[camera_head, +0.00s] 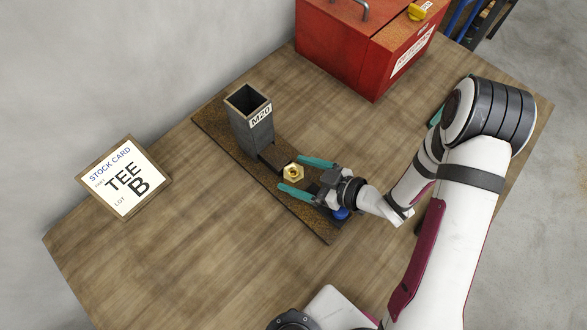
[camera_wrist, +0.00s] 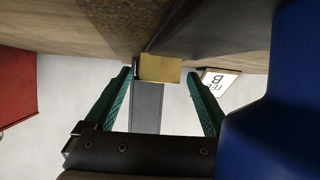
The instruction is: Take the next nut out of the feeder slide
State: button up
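The feeder (camera_head: 252,122) is a dark upright tube marked M20, standing on a rusty brown base plate (camera_head: 212,128). A brass hex nut (camera_head: 293,173) sits at the near end of its short dark slide (camera_head: 270,160). My gripper (camera_head: 298,175) is open, with one teal finger on each side of the nut. In the wrist view the nut (camera_wrist: 160,68) shows as a brass block between the tips of my two fingers (camera_wrist: 160,90), with a visible gap on both sides. Whether the fingers are at the nut's exact height is hard to tell.
A red metal box (camera_head: 350,45) with a yellow part on top stands at the back. A framed stock card reading TEE B (camera_head: 124,178) stands at the left. A blue knob-like part (camera_head: 341,213) is beside my wrist. The front left of the wooden table (camera_head: 180,240) is clear.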

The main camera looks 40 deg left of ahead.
grip_shut()
dwell(0.4)
